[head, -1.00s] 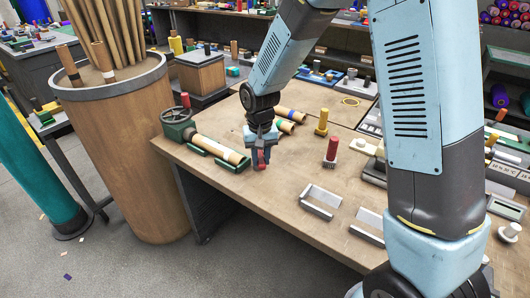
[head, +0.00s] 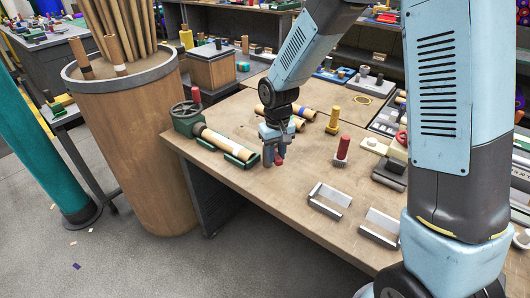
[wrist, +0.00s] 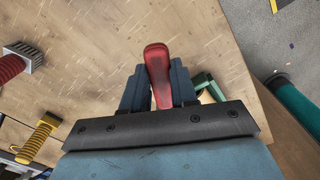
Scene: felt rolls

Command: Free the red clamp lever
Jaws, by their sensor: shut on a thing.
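My gripper (head: 275,160) hangs low over the wooden table, just right of the green cradle and its tan felt roll. It is shut on the red clamp lever (wrist: 158,72). In the wrist view the lever is a long red paddle with a rounded, wider far end, and it sticks out past both dark blue fingers. Its near end is hidden between the fingers. In the head view only a small red part of the lever (head: 280,162) shows at the fingertips. I cannot tell whether the lever touches the table or is joined to anything.
The green cradle (head: 240,158) with a handwheel (head: 187,112) stands at the table's left edge. A tall roll bin (head: 135,150) is left of the table.

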